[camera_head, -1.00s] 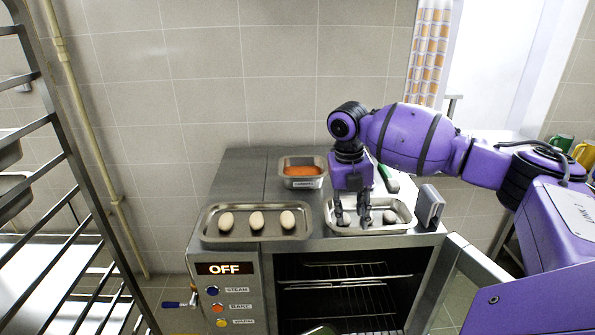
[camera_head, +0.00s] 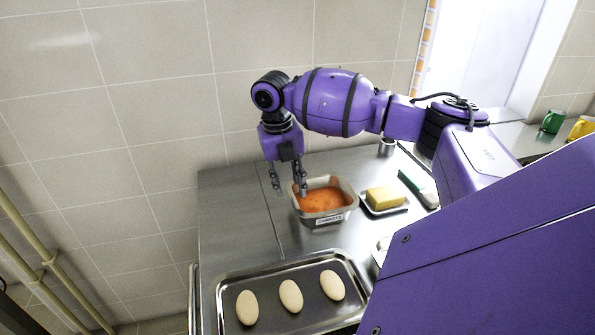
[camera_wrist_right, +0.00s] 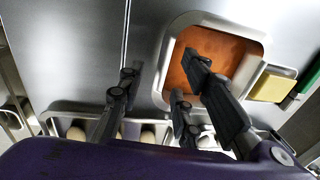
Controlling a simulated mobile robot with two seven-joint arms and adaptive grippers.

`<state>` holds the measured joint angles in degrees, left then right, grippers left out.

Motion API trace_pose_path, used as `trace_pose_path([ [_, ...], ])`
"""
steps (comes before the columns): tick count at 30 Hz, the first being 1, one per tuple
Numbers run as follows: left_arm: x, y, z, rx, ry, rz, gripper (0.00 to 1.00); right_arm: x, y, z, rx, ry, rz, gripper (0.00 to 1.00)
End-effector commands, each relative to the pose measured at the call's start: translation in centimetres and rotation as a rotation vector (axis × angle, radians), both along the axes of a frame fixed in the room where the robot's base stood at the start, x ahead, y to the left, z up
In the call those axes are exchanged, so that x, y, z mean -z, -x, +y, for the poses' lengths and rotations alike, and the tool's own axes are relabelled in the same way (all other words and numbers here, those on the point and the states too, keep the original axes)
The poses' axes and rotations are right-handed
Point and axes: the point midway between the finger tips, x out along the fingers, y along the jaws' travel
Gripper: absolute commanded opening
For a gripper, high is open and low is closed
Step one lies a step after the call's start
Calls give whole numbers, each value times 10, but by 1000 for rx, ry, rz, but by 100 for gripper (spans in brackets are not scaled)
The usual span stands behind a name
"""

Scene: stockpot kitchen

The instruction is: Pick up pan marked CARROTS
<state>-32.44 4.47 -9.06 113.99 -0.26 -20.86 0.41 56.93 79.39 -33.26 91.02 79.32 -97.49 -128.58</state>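The pan marked CARROTS (camera_head: 341,211) is a small grey metal pan with orange contents, standing on the steel top with its label facing me. It also shows in the right wrist view (camera_wrist_right: 166,72). My right gripper (camera_head: 288,191) is open above the pan's left rim. One finger is over the orange contents and the other is outside the pan, to the left. In the right wrist view the right gripper (camera_wrist_right: 160,90) has its fingers spread, on either side of the pan's left wall. I cannot tell whether they touch the wall. My left gripper is not in view.
A tray (camera_head: 222,292) with three egg-shaped pale items lies in front of the pan. A yellow block (camera_head: 385,197) on a small dish and a green-handled tool (camera_head: 417,187) lie to the right. Free steel surface (camera_head: 228,205) lies left of the pan.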

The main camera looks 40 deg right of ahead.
Motion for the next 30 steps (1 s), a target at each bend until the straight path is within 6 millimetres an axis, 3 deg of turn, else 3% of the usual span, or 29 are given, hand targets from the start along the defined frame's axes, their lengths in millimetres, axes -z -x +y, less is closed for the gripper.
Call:
trace_pose_path([
  [5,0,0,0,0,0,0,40,9,1,-1,1,0,2,32],
  [12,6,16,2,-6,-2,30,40,36,1,-7,1,0,3,32],
  [21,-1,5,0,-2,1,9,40,74,0,-16,0,0,0,32],
  [29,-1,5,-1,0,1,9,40,77,0,-17,0,0,-1,32],
  [30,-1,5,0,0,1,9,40,77,0,-17,0,0,-1,28],
])
